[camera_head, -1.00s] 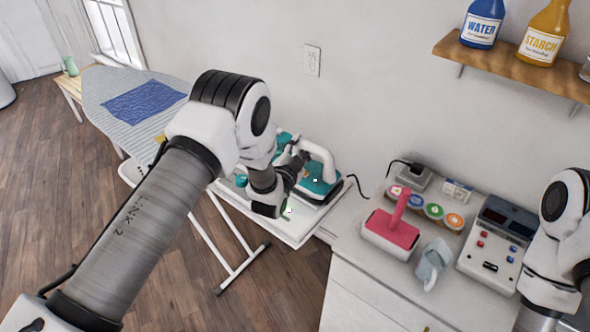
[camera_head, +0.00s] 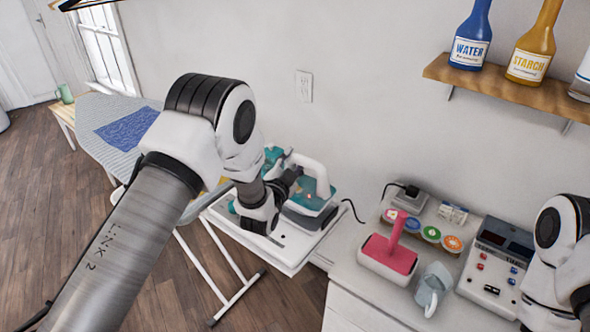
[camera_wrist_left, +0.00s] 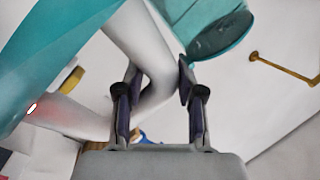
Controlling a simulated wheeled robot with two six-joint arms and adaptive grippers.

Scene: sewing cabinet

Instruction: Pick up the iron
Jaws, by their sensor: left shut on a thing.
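The iron (camera_head: 322,180) has a white handle and a teal body. It is at the right part of the white end of the ironing board, over a dark grey patch; whether it touches this is unclear. My left gripper (camera_head: 292,172) is at the handle from the left. In the left wrist view, the white handle (camera_wrist_left: 150,50) lies between the two fingers of the gripper (camera_wrist_left: 158,88), which are shut on it. The iron's teal body (camera_wrist_left: 50,50) fills the upper left there. My right gripper is out of view; only the right arm shows.
The ironing board (camera_head: 95,150) carries a blue cloth (camera_head: 128,129). A wall shelf (camera_head: 500,85) holds bottles. A black cord (camera_head: 353,211) lies beside the iron.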

